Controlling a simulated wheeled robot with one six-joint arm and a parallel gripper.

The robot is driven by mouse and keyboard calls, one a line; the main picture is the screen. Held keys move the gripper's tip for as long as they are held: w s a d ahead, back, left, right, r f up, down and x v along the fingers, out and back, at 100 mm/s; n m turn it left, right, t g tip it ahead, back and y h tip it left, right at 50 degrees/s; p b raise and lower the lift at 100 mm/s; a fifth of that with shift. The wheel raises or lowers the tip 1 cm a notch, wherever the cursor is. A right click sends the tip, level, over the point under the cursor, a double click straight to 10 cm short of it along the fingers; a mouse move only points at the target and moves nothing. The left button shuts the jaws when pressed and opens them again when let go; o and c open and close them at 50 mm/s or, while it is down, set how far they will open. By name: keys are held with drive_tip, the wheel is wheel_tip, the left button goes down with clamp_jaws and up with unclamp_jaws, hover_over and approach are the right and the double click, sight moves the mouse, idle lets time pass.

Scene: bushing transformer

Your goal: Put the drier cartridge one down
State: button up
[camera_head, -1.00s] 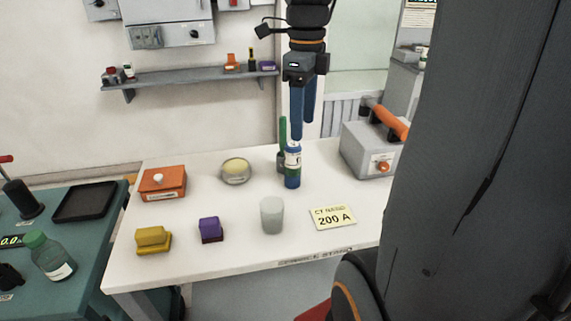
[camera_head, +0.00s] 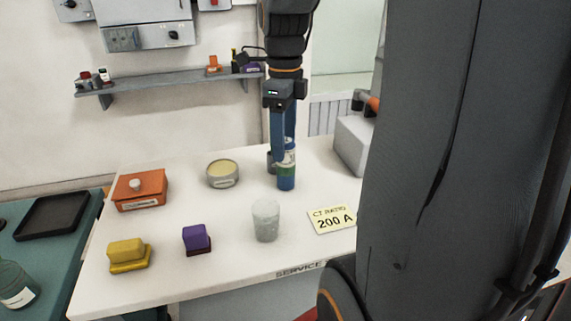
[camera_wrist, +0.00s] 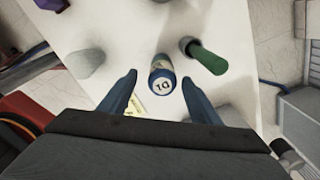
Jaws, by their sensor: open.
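The drier cartridge one (camera_head: 286,179) looks to be a blue cylinder with a pale label band, upright on the white bench (camera_head: 180,281). My gripper (camera_head: 283,152) points down at it, its blue fingers overlapping the cartridge's upper part. In the wrist view the cartridge's marked pale top (camera_wrist: 162,85) lies between the fingertips of my gripper (camera_wrist: 160,81), with a gap showing on both sides. The gripper is open. Part of the cartridge is hidden behind the fingers in the head view.
A green-handled thing (camera_wrist: 209,58) stands close beside the cartridge. A frosted cup (camera_head: 265,221), a purple block (camera_head: 196,238), a yellow block (camera_head: 127,254), an orange box (camera_head: 140,188), a round tin (camera_head: 222,173) and a yellow 200 A card (camera_head: 332,219) share the bench.

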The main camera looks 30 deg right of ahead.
sight(286, 154)
drive_tip(key=f, duration=0.2)
drive_tip(key=f+p, duration=0.1)
drive_tip(key=f, duration=0.1)
drive_tip(key=shift+d+f, duration=0.2)
drive_tip(key=shift+f, duration=0.2)
drive_tip(key=shift+w+r, duration=0.1)
drive_tip(key=c, duration=1.4)
